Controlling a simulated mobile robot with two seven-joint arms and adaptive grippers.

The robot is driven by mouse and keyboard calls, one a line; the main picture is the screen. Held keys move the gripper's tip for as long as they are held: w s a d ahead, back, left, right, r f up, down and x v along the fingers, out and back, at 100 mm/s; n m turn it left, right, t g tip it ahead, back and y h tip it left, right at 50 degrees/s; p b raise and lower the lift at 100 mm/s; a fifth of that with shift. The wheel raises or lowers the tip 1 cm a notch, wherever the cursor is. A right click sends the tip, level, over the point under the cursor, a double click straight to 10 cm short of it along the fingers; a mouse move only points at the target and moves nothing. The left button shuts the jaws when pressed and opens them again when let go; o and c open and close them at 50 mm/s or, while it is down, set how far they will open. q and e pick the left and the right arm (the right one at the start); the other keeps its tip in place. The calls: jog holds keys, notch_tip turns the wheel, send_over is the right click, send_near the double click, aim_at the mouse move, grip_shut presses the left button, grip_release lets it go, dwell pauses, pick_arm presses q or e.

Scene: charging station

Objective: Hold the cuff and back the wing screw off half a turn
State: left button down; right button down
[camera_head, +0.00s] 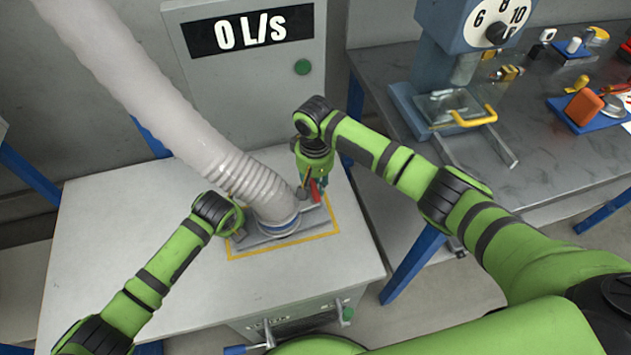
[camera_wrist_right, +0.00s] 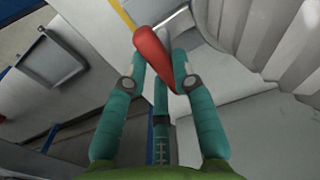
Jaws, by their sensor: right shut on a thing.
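A ribbed grey hose (camera_head: 165,110) comes down to a cuff (camera_head: 277,220) with a blue band, seated upright on a flat grey plate (camera_head: 318,221). A red wing screw (camera_head: 315,192) shows at the right of the cuff, and in the right wrist view its red wing (camera_wrist_right: 152,56) lies between the fingertips. My right gripper (camera_wrist_right: 160,82) is shut on the wing screw, with its teal fingers at either side. My left gripper (camera_head: 238,222) is at the left side of the cuff. Its fingers are mostly hidden, so I cannot tell its opening or whether it touches the cuff.
A yellow outline (camera_head: 247,254) surrounds the plate on the white bench top (camera_head: 120,240). A grey cabinet (camera_head: 243,105) behind reads "0 L/S" and has a green button (camera_head: 302,67). A dark workbench (camera_head: 520,160) with a dial device (camera_head: 493,28) stands at the right. The bench's left part is clear.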

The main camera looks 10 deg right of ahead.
aim_at(314, 183)
jog(key=n, duration=0.4)
jog(key=shift+w+n, duration=0.1)
jog(key=shift+n, duration=0.2)
jog(key=n, duration=0.4)
jog(key=shift+w+n, duration=0.15)
jog(key=shift+n, duration=0.15)
jog(key=c, duration=1)
grip_release()
jog(key=shift+r, duration=0.1)
notch_tip(314, 183, up, 12)
jog(key=shift+a+f, duration=0.1)
